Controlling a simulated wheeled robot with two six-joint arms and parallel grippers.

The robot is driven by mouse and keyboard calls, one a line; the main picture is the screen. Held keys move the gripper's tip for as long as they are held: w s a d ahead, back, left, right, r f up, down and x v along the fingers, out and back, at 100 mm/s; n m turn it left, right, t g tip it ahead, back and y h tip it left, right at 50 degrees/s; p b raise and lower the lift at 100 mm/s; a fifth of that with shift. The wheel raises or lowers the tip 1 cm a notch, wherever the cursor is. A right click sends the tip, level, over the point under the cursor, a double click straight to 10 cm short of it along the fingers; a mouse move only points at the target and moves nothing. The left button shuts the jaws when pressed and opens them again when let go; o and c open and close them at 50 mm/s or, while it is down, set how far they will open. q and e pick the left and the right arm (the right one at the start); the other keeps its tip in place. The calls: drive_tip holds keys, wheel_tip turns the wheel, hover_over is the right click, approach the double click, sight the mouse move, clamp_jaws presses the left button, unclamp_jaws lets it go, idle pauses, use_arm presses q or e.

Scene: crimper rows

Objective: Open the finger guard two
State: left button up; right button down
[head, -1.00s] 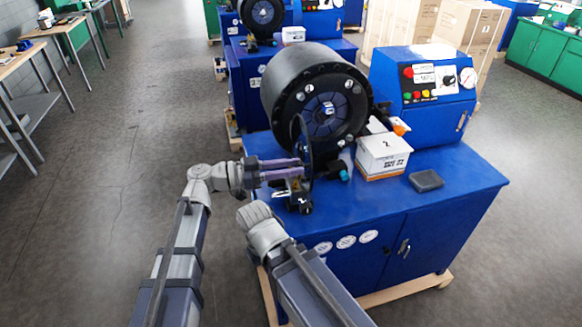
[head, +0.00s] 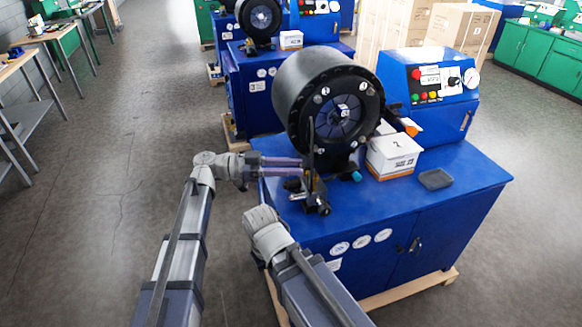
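Crimper two is the nearest blue machine, with a black round head (head: 325,95) and a box marked 2 beside it. Its finger guard (head: 311,150) is a thin dark disc seen nearly edge-on, standing out in front of the head's lower left. My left gripper (head: 301,167) is just left of the guard, its two purple fingers apart, with nothing visible between them. The fingertips are close to the guard's edge; I cannot tell whether they touch. My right arm reaches up from the bottom, ending in a grey wrist at the cabinet's left; its gripper fingers are not visible.
The box marked 2 (head: 393,155) and a dark grey tray (head: 435,179) are on the blue cabinet top. A control panel (head: 430,83) stands behind them. A black fitting (head: 316,203) is below the guard.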

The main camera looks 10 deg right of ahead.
use_arm(q)
drive_tip(key=o, duration=0.4)
drive_tip(key=shift+c, duration=0.2)
drive_tip(key=v, duration=0.8)
drive_tip(key=shift+f, duration=0.1)
drive_tip(key=s+a+f+n+t+y, duration=0.1)
drive_tip(key=s+a+f+n+y, duration=0.3)
drive_tip(key=f, duration=0.3)
drive_tip(key=s+a+f+n+t+y, duration=0.1)
drive_tip(key=s+f+n+t+y, duration=0.1)
drive_tip(key=f+n+y, duration=0.35)
drive_tip(key=s+a+f+n+t+y, duration=0.1)
drive_tip(key=s+a+f+n+y, duration=0.1)
drive_tip(key=a+f+n+y, duration=0.3)
drive_tip(key=s+a+f+n+y, duration=0.1)
drive_tip(key=s+a+n, duration=0.15)
drive_tip(key=a, duration=0.45)
drive_tip(key=s+a+f+n+t+y, duration=0.1)
drive_tip(key=s+a+f+n+y, duration=0.1)
drive_tip(key=a+f+n, duration=0.3)
drive_tip(key=s+d+r+m+g+y, duration=0.1)
drive_tip(key=s+d+m, duration=0.4)
drive_tip(key=d, duration=0.5)
drive_tip(key=shift+s+r, duration=0.4)
drive_tip(key=shift+s, duration=0.05)
